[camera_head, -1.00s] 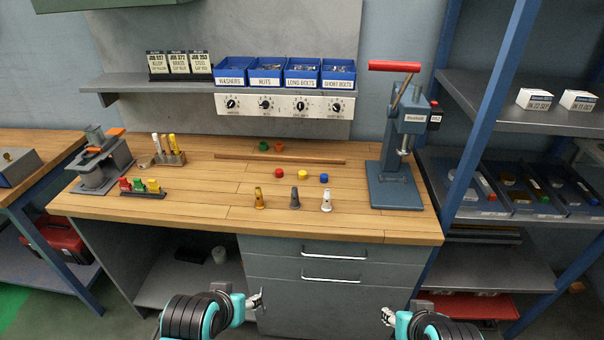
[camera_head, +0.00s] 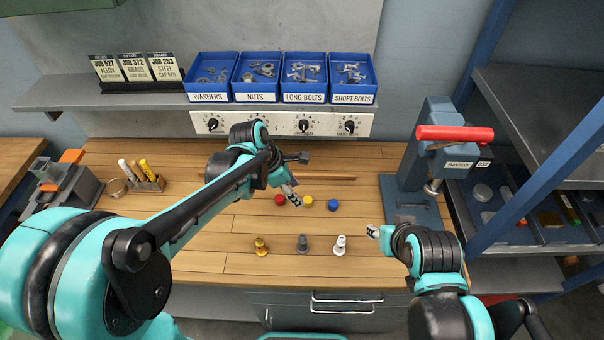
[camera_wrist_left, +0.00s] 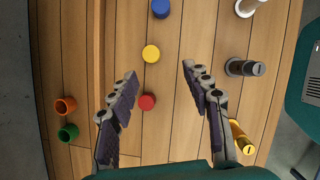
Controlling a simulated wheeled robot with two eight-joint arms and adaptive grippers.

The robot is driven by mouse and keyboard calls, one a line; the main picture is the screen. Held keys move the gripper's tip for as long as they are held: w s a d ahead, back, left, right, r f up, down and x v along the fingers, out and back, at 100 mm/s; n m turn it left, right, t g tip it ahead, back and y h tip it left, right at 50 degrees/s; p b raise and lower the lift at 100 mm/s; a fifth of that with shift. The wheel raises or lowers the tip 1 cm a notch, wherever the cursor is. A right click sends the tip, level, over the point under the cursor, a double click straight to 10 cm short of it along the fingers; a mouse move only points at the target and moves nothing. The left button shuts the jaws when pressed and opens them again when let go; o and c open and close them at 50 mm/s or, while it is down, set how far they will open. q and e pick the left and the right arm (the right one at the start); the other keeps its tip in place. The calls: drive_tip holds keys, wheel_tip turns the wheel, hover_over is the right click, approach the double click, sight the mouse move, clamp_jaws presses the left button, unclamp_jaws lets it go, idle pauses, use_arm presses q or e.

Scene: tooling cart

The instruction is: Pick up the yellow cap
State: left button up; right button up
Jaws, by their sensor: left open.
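The yellow cap (camera_head: 307,201) lies on the wooden bench between the red cap (camera_head: 280,199) and the blue cap (camera_head: 333,205). In the left wrist view the yellow cap (camera_wrist_left: 151,53) sits beyond the open fingertips, roughly midway across the gap, and the red cap (camera_wrist_left: 147,102) shows between the fingers. My left gripper (camera_head: 291,194) is over the bench close to the red and yellow caps, open and empty. My right gripper (camera_head: 373,231) is over the bench's right part, right of the white bolt; its jaw state is too small to tell.
Brass (camera_head: 261,246), grey (camera_head: 303,243) and white (camera_head: 340,245) bolt-like pieces stand nearer the front edge. An arbor press (camera_head: 427,165) stands at right. A wooden strip (camera_head: 335,177) lies behind the caps. Orange (camera_wrist_left: 66,105) and green (camera_wrist_left: 68,132) rings stand left in the wrist view.

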sight(307, 199)
use_arm(q)
drive_tip(key=shift+w+d+f+n+b, duration=0.15)
drive_tip(key=shift+w+d+f+n, duration=0.1)
drive_tip(key=shift+w+f, duration=0.2)
drive_tip(key=shift+w+d+f+n+b, duration=0.2)
drive_tip(key=shift+w+f, duration=0.1)
drive_tip(key=shift+f, duration=0.2)
drive_tip(key=shift+d+f, duration=0.3)
drive_tip(key=shift+f, duration=0.3)
drive_tip(key=x, duration=0.1)
drive_tip(key=b+x, duration=0.1)
drive_tip(key=x, duration=0.1)
drive_tip(key=b+x, duration=0.1)
drive_tip(key=shift+w+d+f, duration=0.15)
drive_tip(key=shift+w+f, duration=0.15)
drive_tip(key=shift+w, duration=0.05)
drive_tip(key=shift+r, duration=0.1)
drive_tip(key=c, duration=0.8)
use_arm(e)
drive_tip(key=f, duration=0.2)
drive_tip(key=shift+w+a+f, duration=0.1)
drive_tip(key=shift+w+f, duration=0.25)
